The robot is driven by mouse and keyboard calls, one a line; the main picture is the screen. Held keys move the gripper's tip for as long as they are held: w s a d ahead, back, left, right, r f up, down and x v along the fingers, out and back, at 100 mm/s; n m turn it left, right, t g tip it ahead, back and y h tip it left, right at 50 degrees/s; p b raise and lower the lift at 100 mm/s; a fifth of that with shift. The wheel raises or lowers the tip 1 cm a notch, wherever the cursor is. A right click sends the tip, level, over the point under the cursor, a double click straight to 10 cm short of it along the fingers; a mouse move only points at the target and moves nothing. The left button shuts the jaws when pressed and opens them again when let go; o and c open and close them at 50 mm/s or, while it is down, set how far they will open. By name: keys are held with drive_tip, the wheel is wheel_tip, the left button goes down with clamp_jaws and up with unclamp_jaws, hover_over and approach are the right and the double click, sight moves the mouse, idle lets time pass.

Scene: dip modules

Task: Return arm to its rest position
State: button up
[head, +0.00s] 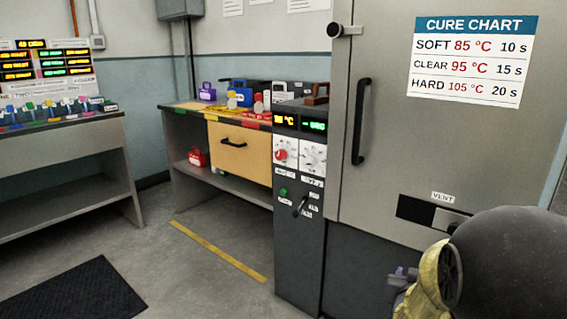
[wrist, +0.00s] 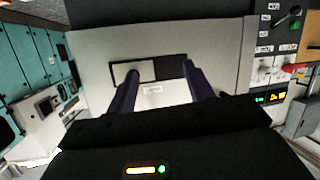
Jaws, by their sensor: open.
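In the wrist view, my gripper (wrist: 160,72) has its two dark fingers spread apart with nothing between them. Beyond the fingertips is the oven front with its dark vent slot and pale slider (wrist: 132,72), which show upside down. I cannot tell whether the fingertips touch it. In the head view, my arm fills the lower right corner, below and right of the vent slot (head: 415,211). My gripper is mostly hidden there behind my arm. The oven door (head: 385,130) looks shut, with a black upright handle (head: 360,122).
A control column (head: 298,230) with dials and a lever stands left of the oven. A bench (head: 240,150) with a drawer and coloured modules stands behind it. Another bench (head: 60,160) is at far left. The floor (head: 170,270) between has a dark mat (head: 75,295) and yellow line.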

drive_tip(key=s+a+f+n+g+y+p, duration=0.25)
drive_tip(key=s+a+g+y+p, duration=0.2)
drive_tip(key=a, duration=0.55)
drive_tip(key=s+a+n+g+y+p, duration=0.25)
drive_tip(key=s+a+g, duration=0.35)
drive_tip(key=s, duration=0.4)
wheel_tip(320, 180, up, 38)
drive_tip(key=p, duration=3.7)
drive_tip(key=shift+d+f+m+p, duration=0.15)
drive_tip(key=shift+d+m+p, duration=0.15)
drive_tip(key=shift+p, duration=0.1)
drive_tip(key=shift+t, duration=0.25)
